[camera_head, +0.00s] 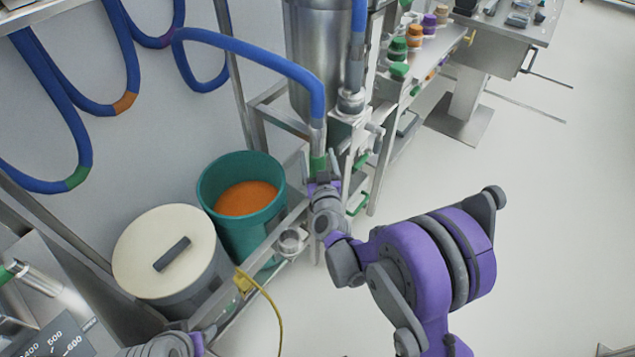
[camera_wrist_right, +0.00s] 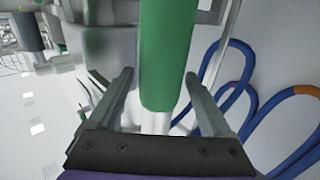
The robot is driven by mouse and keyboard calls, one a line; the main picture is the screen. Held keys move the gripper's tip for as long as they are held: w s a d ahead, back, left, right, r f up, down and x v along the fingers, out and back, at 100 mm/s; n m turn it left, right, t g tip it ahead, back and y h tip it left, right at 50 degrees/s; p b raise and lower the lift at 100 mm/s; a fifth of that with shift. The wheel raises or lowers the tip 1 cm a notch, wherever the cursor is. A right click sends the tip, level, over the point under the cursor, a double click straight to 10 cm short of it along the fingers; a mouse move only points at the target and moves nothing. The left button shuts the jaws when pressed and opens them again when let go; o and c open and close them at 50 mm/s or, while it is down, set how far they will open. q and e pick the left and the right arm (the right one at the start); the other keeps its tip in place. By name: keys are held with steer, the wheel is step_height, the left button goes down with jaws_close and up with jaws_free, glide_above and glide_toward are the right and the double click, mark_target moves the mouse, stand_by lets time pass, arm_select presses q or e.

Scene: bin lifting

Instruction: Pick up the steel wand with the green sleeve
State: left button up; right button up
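The steel wand with the green sleeve (camera_head: 318,163) hangs upright at the end of a blue hose, beside the steel vessel's frame. In the right wrist view its green sleeve (camera_wrist_right: 165,55) fills the top middle, with bare steel below it. My right gripper (camera_head: 322,188) is at the wand's lower part. In the right wrist view its two fingers (camera_wrist_right: 158,78) are open, one on each side of the wand, with gaps showing on both sides.
A teal bin (camera_head: 245,235) with orange contents and a lidded bin (camera_head: 165,250) stand left of the gripper. A steel vessel (camera_head: 318,60) rises behind. Blue hoses (camera_head: 125,60) hang on the wall. A yellow cable (camera_head: 268,293) is in front. The floor at right is clear.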

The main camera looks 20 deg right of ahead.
jaws_close()
steer(key=shift+r, duration=0.1)
stand_by(0.3)
step_height(320, 180, up, 18)
steer(key=p, duration=0.3)
glide_above(318, 125)
stand_by(0.3)
stand_by(0.4)
